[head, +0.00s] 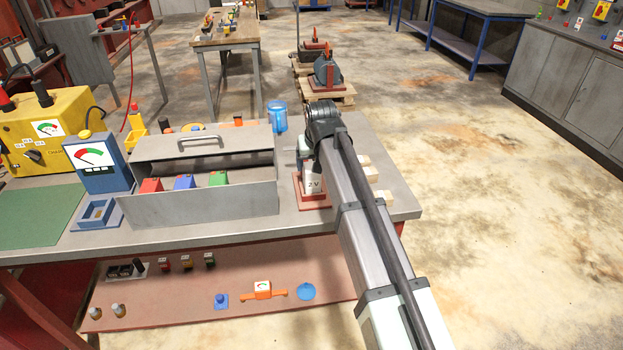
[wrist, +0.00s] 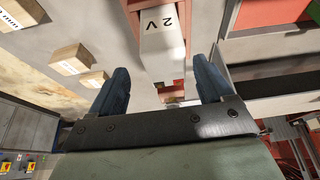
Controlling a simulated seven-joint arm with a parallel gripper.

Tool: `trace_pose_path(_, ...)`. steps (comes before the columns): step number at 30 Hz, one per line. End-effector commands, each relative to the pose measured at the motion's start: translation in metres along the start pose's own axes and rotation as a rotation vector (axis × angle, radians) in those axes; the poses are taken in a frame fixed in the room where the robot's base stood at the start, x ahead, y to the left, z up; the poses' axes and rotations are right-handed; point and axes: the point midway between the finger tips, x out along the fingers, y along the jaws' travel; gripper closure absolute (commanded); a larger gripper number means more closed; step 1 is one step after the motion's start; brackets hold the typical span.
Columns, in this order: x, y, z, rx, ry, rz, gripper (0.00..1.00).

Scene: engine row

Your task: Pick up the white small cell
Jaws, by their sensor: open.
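The white small cell (head: 312,184), marked "2 V", stands on a red base (head: 314,203) on the grey bench. Its upper part is partly hidden behind my arm in the head view. In the wrist view the white cell (wrist: 163,42) shows ahead of and between the fingers, with clear gaps on both sides. My gripper (wrist: 165,80) is open and empty, its two blue-grey fingers spread apart. In the head view the fingertips are hidden by my dark wrist.
A grey metal box (head: 200,207) holding red, blue and green blocks stands left of the cell. Pale wooden blocks (head: 383,197) lie to the right near the bench edge. A blue jar (head: 277,117) stands behind. A blue meter (head: 100,165) is farther left.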

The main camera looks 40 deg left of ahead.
Motion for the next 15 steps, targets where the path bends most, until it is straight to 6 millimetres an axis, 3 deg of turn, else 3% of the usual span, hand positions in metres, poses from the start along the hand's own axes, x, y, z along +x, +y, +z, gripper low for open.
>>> trace_pose_path(7, 0.013, -0.003, -0.003, 0.0, 0.0, 0.0, 0.2)
trace_pose_path(15, 0.047, -0.007, -0.006, 0.0, 0.0, 0.0, 0.2)
